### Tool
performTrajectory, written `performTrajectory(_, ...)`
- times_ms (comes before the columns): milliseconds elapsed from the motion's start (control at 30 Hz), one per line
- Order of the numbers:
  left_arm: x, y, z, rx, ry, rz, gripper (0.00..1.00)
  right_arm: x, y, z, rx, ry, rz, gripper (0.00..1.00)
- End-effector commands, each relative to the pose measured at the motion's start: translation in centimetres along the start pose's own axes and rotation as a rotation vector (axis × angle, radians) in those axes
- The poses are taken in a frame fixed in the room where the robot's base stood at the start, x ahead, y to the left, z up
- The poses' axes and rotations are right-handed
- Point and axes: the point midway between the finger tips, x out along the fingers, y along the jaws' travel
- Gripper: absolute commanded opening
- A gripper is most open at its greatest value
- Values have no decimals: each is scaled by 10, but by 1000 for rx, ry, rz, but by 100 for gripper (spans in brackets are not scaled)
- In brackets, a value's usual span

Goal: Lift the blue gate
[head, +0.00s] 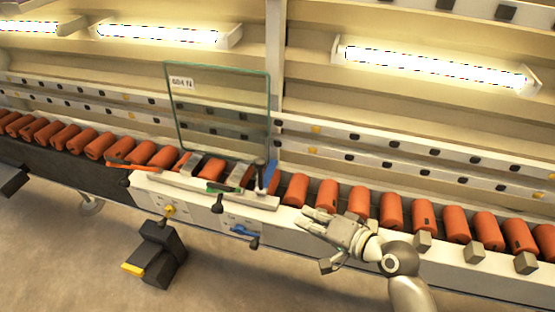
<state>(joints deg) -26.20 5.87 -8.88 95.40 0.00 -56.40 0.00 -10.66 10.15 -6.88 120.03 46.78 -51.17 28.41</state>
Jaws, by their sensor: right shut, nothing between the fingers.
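A narrow blue piece (271,176), which looks like the blue gate, stands across the conveyor just right of the glass panel. A dark upright lever partly hides it. A blue handle (243,231) sits lower, on the white front panel. My right gripper (308,219) is in front of the conveyor's white front rail, to the right of both blue parts. It is shut and empty, and apart from the blue piece and the blue handle. My left gripper is not in view.
Orange cylinders (328,194) line the conveyor on both sides. A clear glass panel (222,105) stands upright behind the white control plate (205,190). Grey blocks (473,253) stick out along the front rail at right. A black box (158,253) stands below, at the left.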

Motion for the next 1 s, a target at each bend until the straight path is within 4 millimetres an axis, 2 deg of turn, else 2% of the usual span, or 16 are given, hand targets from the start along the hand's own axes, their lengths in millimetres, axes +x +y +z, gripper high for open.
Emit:
performTrajectory(33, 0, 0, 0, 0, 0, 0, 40, 6, -10, -15, 60, 25, -52, 0)
performTrajectory(200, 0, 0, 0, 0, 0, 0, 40, 16, -42, -64, 296, 101, -233, 0)
performTrajectory(333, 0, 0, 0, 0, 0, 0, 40, 17, -55, -91, 423, 136, -325, 0)
performTrajectory(467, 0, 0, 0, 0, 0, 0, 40, 17, -58, -99, 465, 146, -351, 0)
performTrajectory(767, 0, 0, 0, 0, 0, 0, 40, 18, -59, -99, 463, 146, -351, 0)
performTrajectory(867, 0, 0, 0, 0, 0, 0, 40, 24, -61, -101, 462, 146, -352, 0)
performTrajectory(1000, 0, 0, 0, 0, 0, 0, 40, 43, -68, -105, 463, 145, -353, 0)
